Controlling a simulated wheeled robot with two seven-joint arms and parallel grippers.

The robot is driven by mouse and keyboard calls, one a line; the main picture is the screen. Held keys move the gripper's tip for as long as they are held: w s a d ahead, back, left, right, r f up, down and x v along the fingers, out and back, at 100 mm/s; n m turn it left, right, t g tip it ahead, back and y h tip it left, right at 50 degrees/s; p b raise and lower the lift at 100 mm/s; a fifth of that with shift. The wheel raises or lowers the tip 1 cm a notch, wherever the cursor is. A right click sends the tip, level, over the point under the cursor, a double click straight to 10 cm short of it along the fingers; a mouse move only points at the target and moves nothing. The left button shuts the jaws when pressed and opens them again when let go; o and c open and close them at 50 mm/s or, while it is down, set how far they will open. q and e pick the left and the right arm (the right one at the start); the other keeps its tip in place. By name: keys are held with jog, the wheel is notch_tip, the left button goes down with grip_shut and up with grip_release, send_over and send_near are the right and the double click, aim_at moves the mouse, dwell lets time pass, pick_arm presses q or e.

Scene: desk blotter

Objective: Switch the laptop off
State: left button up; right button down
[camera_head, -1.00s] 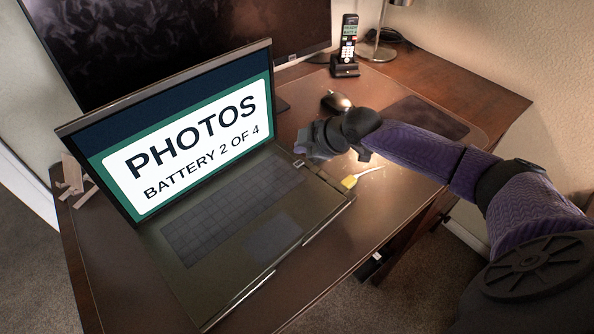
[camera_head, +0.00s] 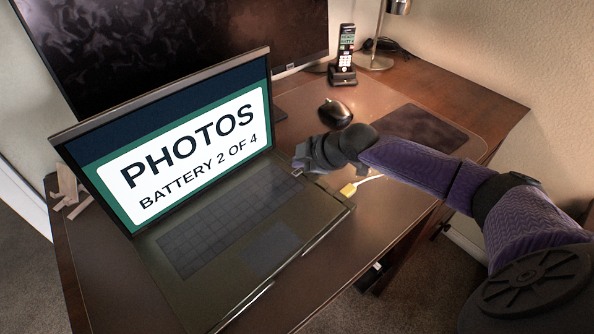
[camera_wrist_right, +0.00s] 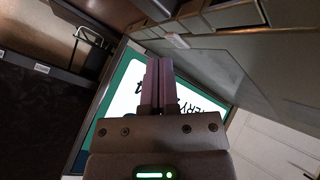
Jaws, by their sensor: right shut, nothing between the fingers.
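The laptop (camera_head: 215,278) stands open on the desk. Its lit screen (camera_head: 185,160) reads "PHOTOS" and "BATTERY 2 OF 4" on a white panel with a green border. My right gripper (camera_head: 301,160) is shut and empty at the far right corner of the keyboard deck, beside the screen's lower right edge. I cannot tell whether it touches the laptop. In the right wrist view, its closed fingers (camera_wrist_right: 158,82) lie in front of part of the lit screen (camera_wrist_right: 128,90). A small pale spot (camera_head: 297,173) shows on that corner, just below the fingers. My left gripper is not in view.
A yellow-ended cable (camera_head: 350,188) lies right of the laptop, below my right arm. A black mouse (camera_head: 336,112) and dark mouse pad (camera_head: 425,128) are beyond the arm. A monitor (camera_head: 180,40), cordless phone (camera_head: 344,62) and lamp base (camera_head: 374,61) stand at the back.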

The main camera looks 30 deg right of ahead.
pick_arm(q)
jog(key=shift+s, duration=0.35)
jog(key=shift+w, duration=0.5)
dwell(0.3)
pick_arm(e)
jog(key=shift+f, duration=0.4)
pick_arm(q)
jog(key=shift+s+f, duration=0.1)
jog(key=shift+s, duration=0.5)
